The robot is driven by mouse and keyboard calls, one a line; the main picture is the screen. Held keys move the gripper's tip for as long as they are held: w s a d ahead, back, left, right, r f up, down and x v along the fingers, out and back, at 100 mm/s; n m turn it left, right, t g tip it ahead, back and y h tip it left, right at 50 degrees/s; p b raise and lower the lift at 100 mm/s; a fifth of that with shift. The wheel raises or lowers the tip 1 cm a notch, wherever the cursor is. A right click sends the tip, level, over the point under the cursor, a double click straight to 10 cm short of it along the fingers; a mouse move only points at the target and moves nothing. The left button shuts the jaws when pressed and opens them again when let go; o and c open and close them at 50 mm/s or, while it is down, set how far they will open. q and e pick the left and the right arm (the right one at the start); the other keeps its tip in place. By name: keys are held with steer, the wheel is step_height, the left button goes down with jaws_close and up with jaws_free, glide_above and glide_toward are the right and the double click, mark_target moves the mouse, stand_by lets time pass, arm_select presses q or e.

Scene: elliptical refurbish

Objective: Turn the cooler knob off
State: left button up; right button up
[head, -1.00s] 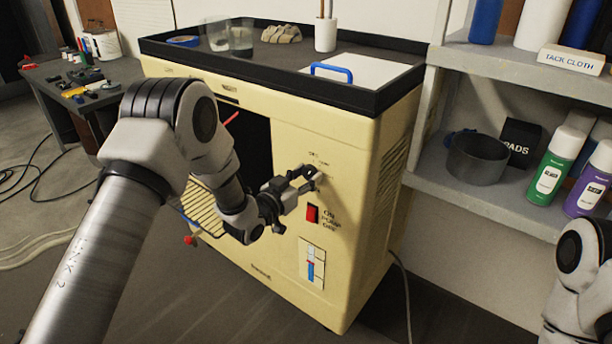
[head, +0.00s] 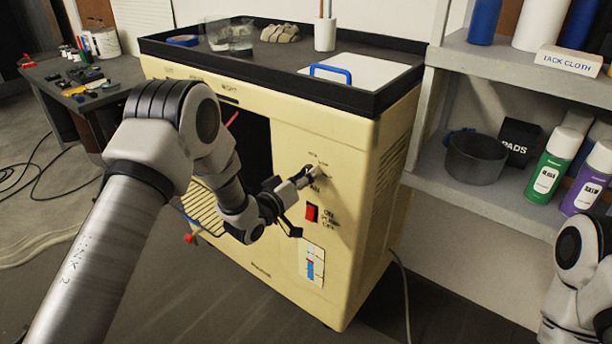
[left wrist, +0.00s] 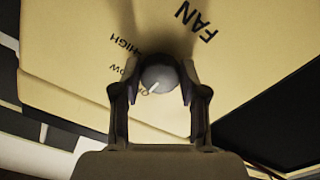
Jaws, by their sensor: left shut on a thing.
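The cooler (head: 345,250) is a cream cabinet with a black-rimmed top. Its knob (left wrist: 158,75) is round and grey with a white pointer line. In the left wrist view the labels FAN, HIGH and LOW are readable around it, and the pointer aims down-left toward a partly hidden label starting with O. My left gripper (left wrist: 160,88) is shut on the knob, one finger on each side. In the head view the left gripper (head: 306,178) reaches the front panel and mostly hides the knob. My right gripper is out of view; only part of that arm shows at the right edge.
A dark opening with a wire rack (head: 207,205) lies left of the gripper. Shelves (head: 500,195) with cans and a pot stand at the right.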

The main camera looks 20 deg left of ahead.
arm_select(q)
steer(key=shift+w+a+r, duration=0.1)
steer(key=shift+r, duration=0.15)
steer(key=o, duration=1.1)
steer(key=shift+o, duration=0.2)
steer(key=shift+f, duration=0.15)
steer(key=v, duration=1.2)
